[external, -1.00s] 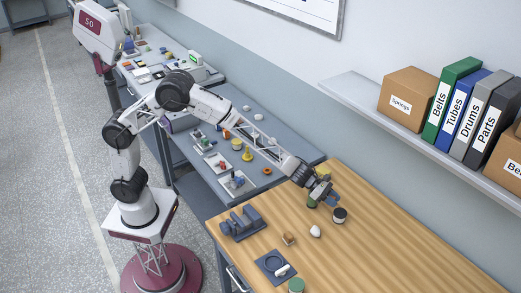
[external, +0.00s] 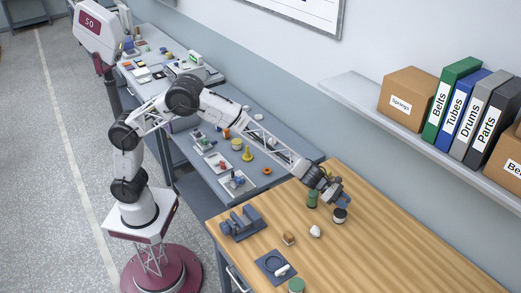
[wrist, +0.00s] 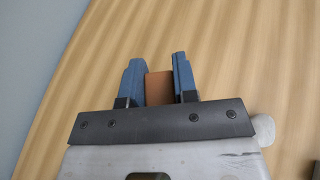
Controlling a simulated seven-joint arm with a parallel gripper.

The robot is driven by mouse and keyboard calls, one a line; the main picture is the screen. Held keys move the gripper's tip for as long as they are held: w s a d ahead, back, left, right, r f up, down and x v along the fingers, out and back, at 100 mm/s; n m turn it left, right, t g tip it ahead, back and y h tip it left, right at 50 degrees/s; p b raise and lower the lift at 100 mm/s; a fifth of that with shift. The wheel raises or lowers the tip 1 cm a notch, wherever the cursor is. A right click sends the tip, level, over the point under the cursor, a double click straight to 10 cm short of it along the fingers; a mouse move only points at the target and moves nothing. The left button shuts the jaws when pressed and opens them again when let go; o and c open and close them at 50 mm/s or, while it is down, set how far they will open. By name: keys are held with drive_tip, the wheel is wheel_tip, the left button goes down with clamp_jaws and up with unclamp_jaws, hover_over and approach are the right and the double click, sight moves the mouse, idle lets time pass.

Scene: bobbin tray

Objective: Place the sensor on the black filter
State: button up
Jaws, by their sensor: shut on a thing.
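My gripper (external: 340,197) is over the wooden bench, above and close to a short black cylinder (external: 340,217) with a pale band, which looks like the black filter. In the wrist view my gripper's blue fingers (wrist: 158,64) are shut on an orange-brown block (wrist: 159,88). I take this block for the sensor, but only part of it shows. The held block cannot be made out in the external view. The black cylinder is partly covered by my gripper there, and I cannot tell whether they touch.
A green cylinder (external: 312,200) stands just left of my gripper. A white rounded piece (external: 315,231), a small brown block (external: 289,239), a grey-blue vise-like fixture (external: 240,224), a dark plate (external: 273,266) and another green-topped cylinder (external: 296,286) lie nearer. The bench's right side is clear.

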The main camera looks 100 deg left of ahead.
drive_tip(key=shift+w+f, duration=0.2)
drive_tip(key=shift+w, duration=0.05)
drive_tip(key=shift+f, duration=1.55)
drive_tip(key=shift+f, duration=0.15)
drive_tip(key=o, duration=0.9)
drive_tip(key=shift+v, duration=6.05)
drive_tip(key=shift+d+r, duration=0.1)
drive_tip(key=shift+r, duration=0.2)
